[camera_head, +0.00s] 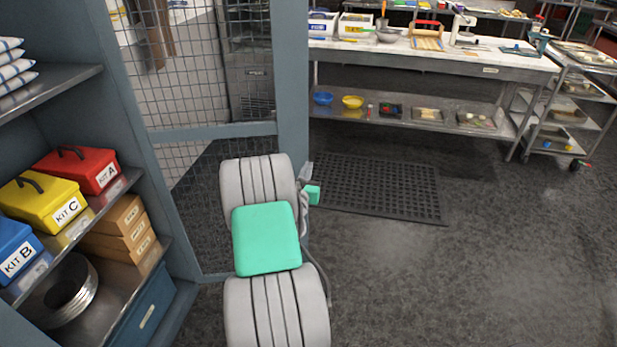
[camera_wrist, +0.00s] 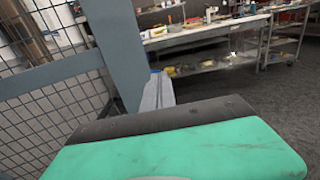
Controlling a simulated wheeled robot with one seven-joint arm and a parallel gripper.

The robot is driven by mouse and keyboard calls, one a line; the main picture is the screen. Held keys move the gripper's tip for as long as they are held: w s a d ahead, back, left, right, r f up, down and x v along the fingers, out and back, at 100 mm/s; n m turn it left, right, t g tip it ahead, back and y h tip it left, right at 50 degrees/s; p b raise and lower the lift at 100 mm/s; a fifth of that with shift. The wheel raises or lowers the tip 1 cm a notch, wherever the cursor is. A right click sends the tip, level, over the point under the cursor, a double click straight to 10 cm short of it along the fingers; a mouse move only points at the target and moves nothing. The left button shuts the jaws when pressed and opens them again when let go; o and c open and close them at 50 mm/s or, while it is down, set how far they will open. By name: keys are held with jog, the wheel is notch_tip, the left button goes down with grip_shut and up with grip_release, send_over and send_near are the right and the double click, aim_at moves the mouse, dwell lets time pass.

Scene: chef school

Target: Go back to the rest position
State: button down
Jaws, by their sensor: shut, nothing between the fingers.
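My gripper (camera_head: 307,172) shows only in part in the head view, just right of my grey arm with its green pad. The arm hides the rest of it. In the wrist view, the grey fingers of my gripper (camera_wrist: 157,92) stick out beyond a dark bar and a green cover. They are together, with nothing held between them. The gripper is in front of the blue-grey post of the mesh partition, above the floor, and I see it touching nothing.
A shelf unit on the left holds a red kit box (camera_head: 93,168), a yellow kit box (camera_head: 45,203) and a blue kit box (camera_head: 15,250). A mesh partition (camera_head: 190,70) stands close ahead. A steel worktable (camera_head: 440,66) is farther back. The floor at right is clear.

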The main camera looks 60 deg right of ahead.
jog(key=s+a+f+m+g+y, duration=0.25)
jog(key=s+f+m, duration=0.25)
jog(key=f+m, duration=0.25)
jog(key=s+a+f+m+g+y, duration=0.25)
jog(key=s+f+m, duration=0.3)
jog(key=m, duration=0.35)
jog(key=s+a+f+m+g+y, duration=0.25)
jog(key=a+f+m+y, duration=0.2)
jog(key=a, duration=0.45)
jog(key=s+a+f+m+g+y, duration=0.2)
jog(key=s+a+f+m+y, duration=0.3)
jog(key=a, duration=0.3)
jog(key=w+a+r+m+y, duration=0.2)
jog(key=a+r, duration=0.1)
jog(key=a, duration=0.4)
jog(key=w+a+r+m+y, duration=0.1)
jog(key=w+a+r+m, duration=0.15)
jog(key=a, duration=0.45)
jog(key=w+a+r+n+t, duration=0.3)
jog(key=w+a+r, duration=0.3)
jog(key=a+r, duration=0.4)
jog(key=w+a+r+n+t, duration=0.4)
jog(key=w+a+r+n, duration=0.1)
jog(key=a+r, duration=0.5)
jog(key=shift+w+r+n, duration=0.35)
jog(key=shift+r+n, duration=0.1)
jog(key=shift+r, duration=0.25)
